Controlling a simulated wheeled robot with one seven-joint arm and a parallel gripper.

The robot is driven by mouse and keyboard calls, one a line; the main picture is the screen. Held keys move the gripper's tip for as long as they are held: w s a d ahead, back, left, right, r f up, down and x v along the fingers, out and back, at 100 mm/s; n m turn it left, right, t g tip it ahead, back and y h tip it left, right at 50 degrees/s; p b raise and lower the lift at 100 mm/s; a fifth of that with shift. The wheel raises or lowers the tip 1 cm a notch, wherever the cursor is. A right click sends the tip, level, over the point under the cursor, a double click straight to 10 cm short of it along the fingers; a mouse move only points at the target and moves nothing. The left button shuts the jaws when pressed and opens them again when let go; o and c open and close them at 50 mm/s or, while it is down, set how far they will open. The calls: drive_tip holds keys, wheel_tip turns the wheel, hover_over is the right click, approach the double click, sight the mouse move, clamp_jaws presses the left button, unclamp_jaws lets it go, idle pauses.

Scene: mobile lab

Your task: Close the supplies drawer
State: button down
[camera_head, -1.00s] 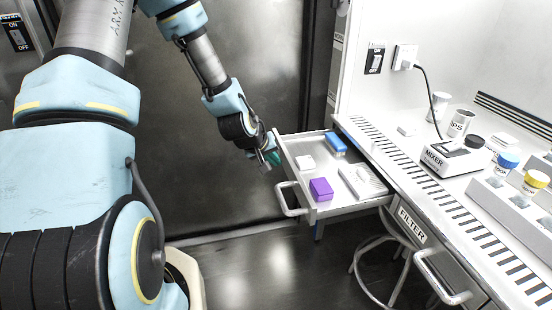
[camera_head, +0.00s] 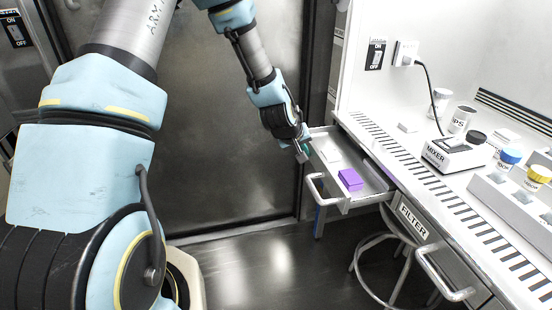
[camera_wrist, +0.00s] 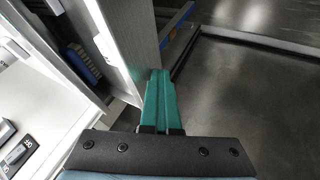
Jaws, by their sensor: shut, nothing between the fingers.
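The supplies drawer (camera_head: 358,202) is partly open, pulled out from under the bench at its left end. A purple box (camera_head: 350,180) and a white item (camera_head: 331,155) lie in it. Its bar handle (camera_head: 316,188) sticks out at the front. My gripper (camera_head: 304,152) is at the far end of the drawer front, on its outer side. In the wrist view my shut, empty green fingers (camera_wrist: 160,100) are against or very near the grey drawer front (camera_wrist: 128,40); exact contact is hard to tell. A blue item (camera_wrist: 80,62) shows inside the drawer there.
The filter drawer (camera_head: 413,222) beside it is shut, its handle (camera_head: 445,275) jutting out. A stool (camera_head: 372,265) stands under the bench. The mixer (camera_head: 455,152), cups and a vial rack (camera_head: 515,195) stand on top. The floor left of the drawer is clear.

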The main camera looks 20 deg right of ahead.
drive_tip(key=p, duration=0.1)
approach(350, 151)
drive_tip(key=x, duration=0.5)
drive_tip(key=shift+w+a+f, duration=0.15)
drive_tip(key=shift+a, duration=0.2)
drive_tip(key=shift+d, duration=0.35)
